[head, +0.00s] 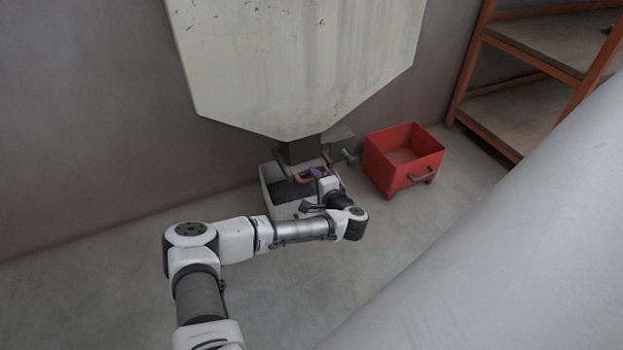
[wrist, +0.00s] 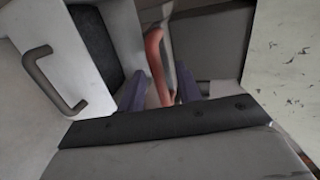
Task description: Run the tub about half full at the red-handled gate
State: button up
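The red handle (head: 311,177) of the gate sits below the pale hopper (head: 300,60), under its dark outlet (head: 298,151). A white tub (head: 268,192) stands on the floor beneath the outlet. Its inside looks dark, and I cannot tell the fill level. In the wrist view the tub (wrist: 60,30) shows at left with a grey handle. My gripper (wrist: 162,88) is at the red handle (wrist: 155,58), with one purple finger on each side of it. The fingers look apart, with gaps beside the handle. In the head view my wrist partly covers the gripper (head: 318,174) and tub.
A red tub (head: 405,175), empty as far as I see, stands on the floor right of the outlet. An orange-framed shelf (head: 545,45) is at the upper right. A large pale surface blocks the lower right of the head view. The floor at left is clear.

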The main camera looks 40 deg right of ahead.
jog(key=shift+x, duration=1.3)
grip_shut()
